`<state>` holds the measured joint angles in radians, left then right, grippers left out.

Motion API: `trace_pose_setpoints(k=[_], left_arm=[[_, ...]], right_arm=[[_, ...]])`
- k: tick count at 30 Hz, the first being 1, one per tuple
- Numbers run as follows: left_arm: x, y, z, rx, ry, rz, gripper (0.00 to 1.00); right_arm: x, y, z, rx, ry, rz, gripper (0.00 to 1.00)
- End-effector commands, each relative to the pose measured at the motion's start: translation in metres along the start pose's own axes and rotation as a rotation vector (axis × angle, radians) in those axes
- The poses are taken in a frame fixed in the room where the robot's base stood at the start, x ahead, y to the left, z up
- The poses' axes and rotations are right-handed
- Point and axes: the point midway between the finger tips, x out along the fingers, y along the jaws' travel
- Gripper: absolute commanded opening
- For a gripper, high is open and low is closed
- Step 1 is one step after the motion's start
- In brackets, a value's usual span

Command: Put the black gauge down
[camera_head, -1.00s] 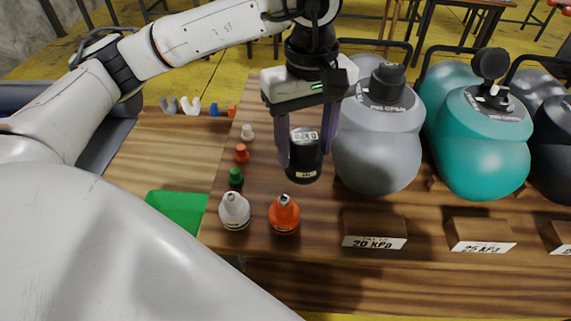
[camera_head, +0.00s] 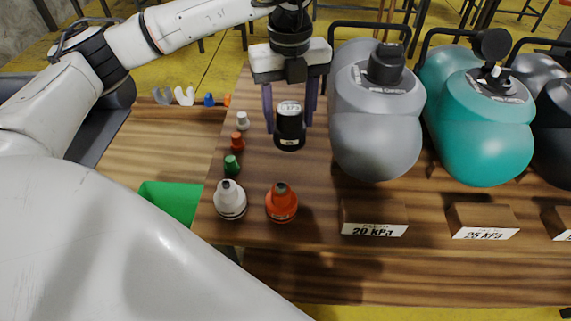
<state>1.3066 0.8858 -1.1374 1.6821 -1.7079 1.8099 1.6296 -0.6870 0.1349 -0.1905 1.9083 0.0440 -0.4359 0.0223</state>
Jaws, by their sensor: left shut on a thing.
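The black gauge (camera_head: 289,136) is a short dark cylinder with a pale label on top, upright between the fingers of my left gripper (camera_head: 290,115). My left gripper points down and is shut on it. My right gripper is not in view.
A white bottle (camera_head: 230,201) stands left of the orange one. Small green (camera_head: 232,165), red (camera_head: 237,141) and white (camera_head: 243,120) caps line the left side. A green tray (camera_head: 170,200) is at left.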

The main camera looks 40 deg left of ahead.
Motion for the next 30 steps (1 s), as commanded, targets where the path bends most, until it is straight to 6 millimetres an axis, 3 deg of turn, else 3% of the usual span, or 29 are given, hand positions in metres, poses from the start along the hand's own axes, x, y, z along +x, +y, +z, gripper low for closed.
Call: trace_pose_setpoints(k=[4,10,14,21,30], left_arm=[[0.007,0.002,0.013,-0.372,-0.004,0.000,0.24],[0.011,0.003,0.021,-0.668,-0.007,-0.002,0.24],[0.021,0.004,0.023,-0.734,-0.007,0.001,0.24],[0.063,0.004,0.024,-0.740,-0.006,0.001,0.24],[0.092,0.004,0.023,-0.737,-0.006,0.001,0.24]], right_arm=[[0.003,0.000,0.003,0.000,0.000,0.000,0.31],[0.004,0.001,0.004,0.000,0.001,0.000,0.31],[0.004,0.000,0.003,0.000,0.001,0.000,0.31],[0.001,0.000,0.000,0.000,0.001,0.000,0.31],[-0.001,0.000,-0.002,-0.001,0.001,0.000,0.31]])
